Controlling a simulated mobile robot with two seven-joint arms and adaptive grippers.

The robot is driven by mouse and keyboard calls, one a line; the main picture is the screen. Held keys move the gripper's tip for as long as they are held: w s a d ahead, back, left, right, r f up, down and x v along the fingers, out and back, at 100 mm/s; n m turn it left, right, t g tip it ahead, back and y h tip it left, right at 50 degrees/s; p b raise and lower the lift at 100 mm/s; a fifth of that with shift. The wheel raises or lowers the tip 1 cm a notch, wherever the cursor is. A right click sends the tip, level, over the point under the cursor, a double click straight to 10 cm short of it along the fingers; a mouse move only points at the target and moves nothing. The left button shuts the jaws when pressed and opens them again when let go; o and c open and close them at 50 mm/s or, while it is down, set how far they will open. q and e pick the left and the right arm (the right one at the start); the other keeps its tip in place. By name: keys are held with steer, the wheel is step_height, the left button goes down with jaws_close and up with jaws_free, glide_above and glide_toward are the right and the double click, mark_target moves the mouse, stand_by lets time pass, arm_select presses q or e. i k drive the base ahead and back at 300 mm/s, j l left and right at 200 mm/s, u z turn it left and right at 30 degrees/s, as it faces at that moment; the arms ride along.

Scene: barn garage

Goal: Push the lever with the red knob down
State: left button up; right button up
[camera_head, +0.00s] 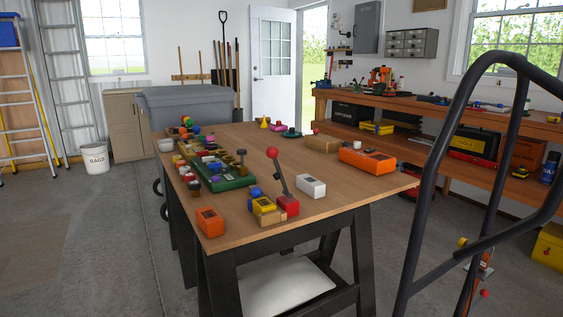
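The lever (280,178) is a dark rod standing up from a red base block (287,205) near the front edge of the wooden table. It leans a little to the left at the top. Its round red knob (272,153) is at the upper end, well above the tabletop. A tan block lies against the base on the left. Neither of my grippers shows in the head view, and nothing is seen touching the lever.
A white block (312,186) stands close right of the lever; yellow and blue blocks (263,205) are close left. Orange boxes (367,161) (210,222) and a green tray (225,179) share the table (325,207). A dark tubular frame (420,205) rises at the right foreground.

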mark_target(272, 152)
steer(key=l+u, duration=0.1)
steer(key=l, duration=0.35)
steer(key=k+l, duration=0.1)
steer(key=l, duration=0.4)
steer(key=l+u, duration=0.15)
steer(key=l, duration=0.3)
steer(key=k, duration=0.05)
